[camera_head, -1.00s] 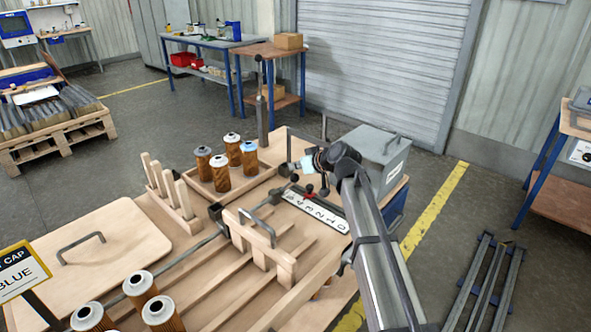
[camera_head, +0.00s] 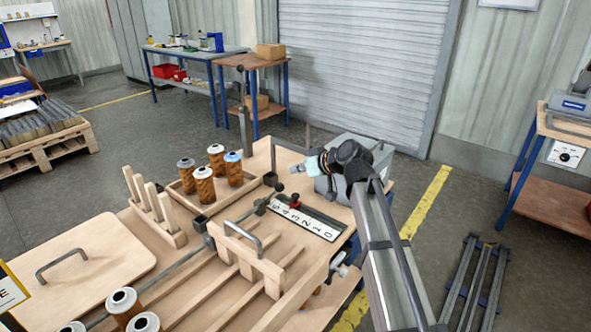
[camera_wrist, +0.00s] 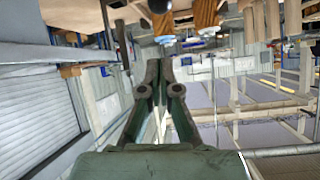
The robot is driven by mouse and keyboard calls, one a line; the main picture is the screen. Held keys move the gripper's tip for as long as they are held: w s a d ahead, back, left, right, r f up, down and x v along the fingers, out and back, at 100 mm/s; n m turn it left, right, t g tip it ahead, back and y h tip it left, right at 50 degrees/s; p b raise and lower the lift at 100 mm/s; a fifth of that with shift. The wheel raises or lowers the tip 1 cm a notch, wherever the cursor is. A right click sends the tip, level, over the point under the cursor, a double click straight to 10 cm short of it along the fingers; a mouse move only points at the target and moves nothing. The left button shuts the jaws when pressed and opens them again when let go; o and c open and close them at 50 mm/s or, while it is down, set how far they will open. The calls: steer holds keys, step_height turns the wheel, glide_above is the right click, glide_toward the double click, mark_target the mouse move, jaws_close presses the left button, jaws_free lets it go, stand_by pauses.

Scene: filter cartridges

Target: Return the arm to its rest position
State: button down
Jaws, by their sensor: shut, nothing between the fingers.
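My gripper (camera_head: 298,168) is at the end of my arm, held above the far right part of the wooden bench (camera_head: 105,235), just in front of the grey box. It is small in the head view. In the wrist view my gripper (camera_wrist: 162,66) has its two fingers together with nothing between them. Several brown filter cartridges (camera_head: 205,189) stand in a wooden tray (camera_head: 207,208) left of my gripper. The wrist view shows cartridge ends (camera_wrist: 205,14) at its top edge, apart from the fingers.
A grey lidded box (camera_head: 345,150) stands close behind my wrist. A number strip (camera_head: 305,222) with a red knob and a wooden frame with a handle (camera_head: 250,255) lie below. More cartridges (camera_head: 122,304) stand at front left. A shutter door (camera_head: 360,70) is behind.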

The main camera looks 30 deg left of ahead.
steer(key=shift+f, duration=0.1)
steer(key=w+d+f+m+h, duration=0.2)
steer(key=d+f+m+h, duration=0.3)
steer(key=d+f, duration=1.65)
steer(key=s+d+f+m+h, duration=0.2)
steer(key=s+d+f, duration=0.3)
steer(key=d, duration=0.4)
steer(key=s+d+f+m+g+h, duration=0.1)
steer(key=s+d+f+m, duration=0.15)
steer(key=d+f, duration=0.45)
steer(key=s+d+f+m+h, duration=0.2)
steer(key=s+d+f, duration=0.25)
steer(key=d, duration=0.55)
steer(key=s+d+f+m+g+h, duration=0.2)
steer(key=s+d+f, duration=0.3)
steer(key=s+d, duration=0.35)
steer(key=s+f+g+p, duration=0.2)
steer(key=s+f, duration=0.1)
steer(key=s, duration=0.6)
steer(key=s+f+g+p, duration=0.2)
steer(key=s+f+p, duration=0.1)
steer(key=s, duration=0.6)
steer(key=s+f+g+p, duration=0.2)
steer(key=s+f, duration=0.2)
steer(key=s, duration=0.5)
steer(key=shift+s+a+f+g+y, duration=0.15)
steer(key=shift+s+f+g+y, duration=0.15)
steer(key=shift+s+f, duration=0.1)
